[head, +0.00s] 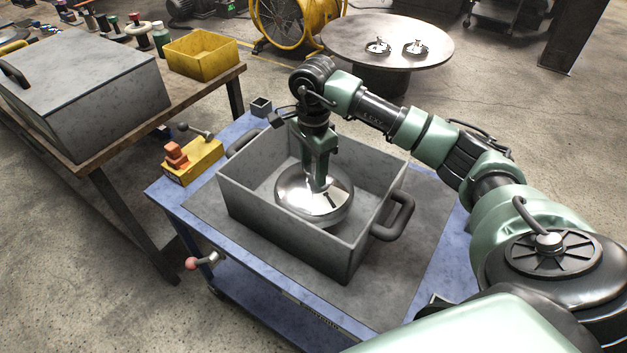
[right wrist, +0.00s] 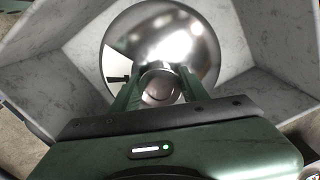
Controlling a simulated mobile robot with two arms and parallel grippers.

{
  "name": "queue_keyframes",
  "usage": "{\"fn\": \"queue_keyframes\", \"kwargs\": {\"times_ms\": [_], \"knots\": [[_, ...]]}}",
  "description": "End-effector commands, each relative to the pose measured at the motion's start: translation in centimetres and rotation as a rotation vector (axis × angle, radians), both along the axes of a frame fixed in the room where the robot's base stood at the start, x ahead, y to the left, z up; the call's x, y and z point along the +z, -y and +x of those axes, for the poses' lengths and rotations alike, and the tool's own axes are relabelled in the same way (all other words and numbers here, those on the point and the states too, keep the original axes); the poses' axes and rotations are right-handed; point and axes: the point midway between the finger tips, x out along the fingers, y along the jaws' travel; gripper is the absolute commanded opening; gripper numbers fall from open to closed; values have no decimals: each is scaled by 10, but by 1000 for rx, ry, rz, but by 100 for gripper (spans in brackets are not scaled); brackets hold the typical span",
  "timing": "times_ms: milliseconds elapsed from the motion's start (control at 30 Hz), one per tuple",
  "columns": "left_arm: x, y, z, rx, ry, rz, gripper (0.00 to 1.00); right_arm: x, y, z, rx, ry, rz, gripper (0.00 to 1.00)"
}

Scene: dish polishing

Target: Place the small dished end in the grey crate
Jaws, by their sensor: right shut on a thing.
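The small dished end (head: 335,203) is a shiny, polished metal dome. It is inside the grey crate (head: 290,235), dome side up, near the crate's middle. My right gripper (head: 316,188) reaches down into the crate from above and is shut on the dished end. In the right wrist view the dished end (right wrist: 195,45) sits between the two green fingers (right wrist: 160,90), which close on a small round part at its centre. The crate walls (right wrist: 265,40) surround it there. I cannot tell whether the dished end touches the crate floor. My left gripper is not in view.
The crate stands on a dark mat (head: 405,262) on a blue cart (head: 178,207). A yellow block with an orange piece (head: 192,163) and a small grey box (head: 261,106) are on the cart. A bench (head: 120,150) at left holds a large grey box (head: 85,85) and a yellow bin (head: 203,55).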

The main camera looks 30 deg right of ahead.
Motion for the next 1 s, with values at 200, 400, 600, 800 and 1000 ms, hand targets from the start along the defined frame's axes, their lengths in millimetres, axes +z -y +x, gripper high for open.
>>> {"fn": "queue_keyframes", "kwargs": {"times_ms": [200, 400, 600, 800, 1000], "knots": [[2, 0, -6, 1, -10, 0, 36, -10, 0, 2, -1, 5, 1, 0], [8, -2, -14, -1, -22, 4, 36, -33, 0, 1, -1, 1, 2, 0], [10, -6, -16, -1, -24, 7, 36, -50, 0, 1, -1, 5, 1, 0], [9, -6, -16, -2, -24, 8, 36, -51, 0, 2, -1, 6, 1, 0], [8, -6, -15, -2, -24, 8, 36, -54, 0, 0, -1, 1, 0, 66]]}}
